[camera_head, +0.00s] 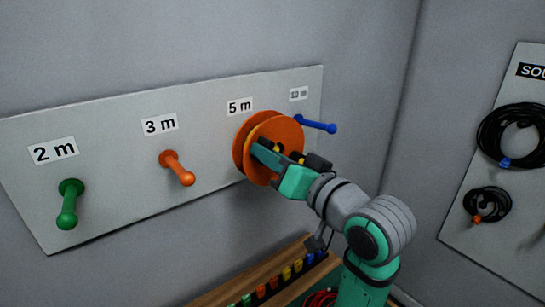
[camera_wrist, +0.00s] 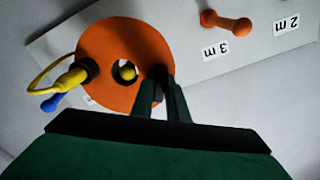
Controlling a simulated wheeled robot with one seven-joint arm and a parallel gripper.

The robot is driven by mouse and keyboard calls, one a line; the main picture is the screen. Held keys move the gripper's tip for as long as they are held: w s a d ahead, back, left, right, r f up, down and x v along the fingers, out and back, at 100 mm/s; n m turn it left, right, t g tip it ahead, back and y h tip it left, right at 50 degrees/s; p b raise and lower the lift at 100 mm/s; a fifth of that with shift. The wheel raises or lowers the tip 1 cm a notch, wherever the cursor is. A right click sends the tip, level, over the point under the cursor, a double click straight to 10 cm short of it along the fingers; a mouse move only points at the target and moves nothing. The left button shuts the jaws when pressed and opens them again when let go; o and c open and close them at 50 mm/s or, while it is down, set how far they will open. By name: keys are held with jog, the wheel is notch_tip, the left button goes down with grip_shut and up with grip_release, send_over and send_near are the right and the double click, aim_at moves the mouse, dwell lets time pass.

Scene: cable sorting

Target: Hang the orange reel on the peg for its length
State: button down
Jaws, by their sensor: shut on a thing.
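The orange reel (camera_head: 281,130) is upright in front of the board under the "5 m" label (camera_head: 239,106). I cannot tell how far the peg passes through. A yellow plug (camera_wrist: 72,79) with a yellow cable loop sits at the reel's side. The rest of the 5 m peg is hidden behind the reel.
The board (camera_head: 110,130) also holds a green peg (camera_head: 68,205) at "2 m", an orange peg (camera_head: 178,168) at "3 m" and a blue peg (camera_head: 316,125) close right of the reel. Below is a wooden-edged rack (camera_head: 262,270) with coloured plugs. Black coiled cables (camera_head: 510,135) hang on the right board.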

jog(key=f+x, duration=0.1)
jog(key=x, duration=0.6)
jog(key=shift+f, duration=0.25)
dwell(0.5)
dwell(0.4)
